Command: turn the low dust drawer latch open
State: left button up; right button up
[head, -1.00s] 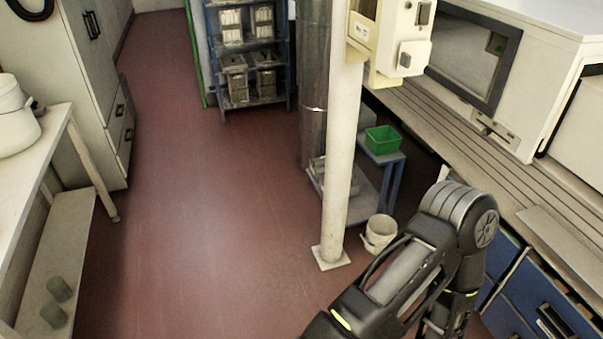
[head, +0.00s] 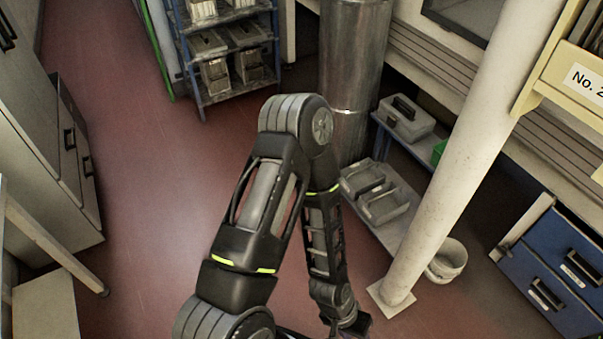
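I cannot make out the low dust drawer latch in the head view. Blue drawers (head: 550,270) with black handles and small white labels stand low at the right, under the bench. Whether one of them is the dust drawer, I cannot tell. One of my arms rises from the bottom middle, bends at its elbow and runs down to the bottom edge. Its wrist end is cut off there, and no gripper fingers show. My other arm is out of view.
A white post (head: 450,180) stands right of my arm, with a white bucket (head: 446,261) at its foot. A low cart (head: 390,225) holding grey bins and a metal duct (head: 352,80) stand behind my arm. Red floor (head: 170,160) is clear at left.

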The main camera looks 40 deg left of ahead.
aim_at(503, 251)
jog(key=i+j+u, duration=0.1)
jog(key=j, duration=0.35)
jog(key=i+j, duration=0.1)
jog(key=j, duration=0.4)
jog(key=j+u, duration=0.15)
jog(key=j, duration=0.3)
jog(key=i, duration=0.05)
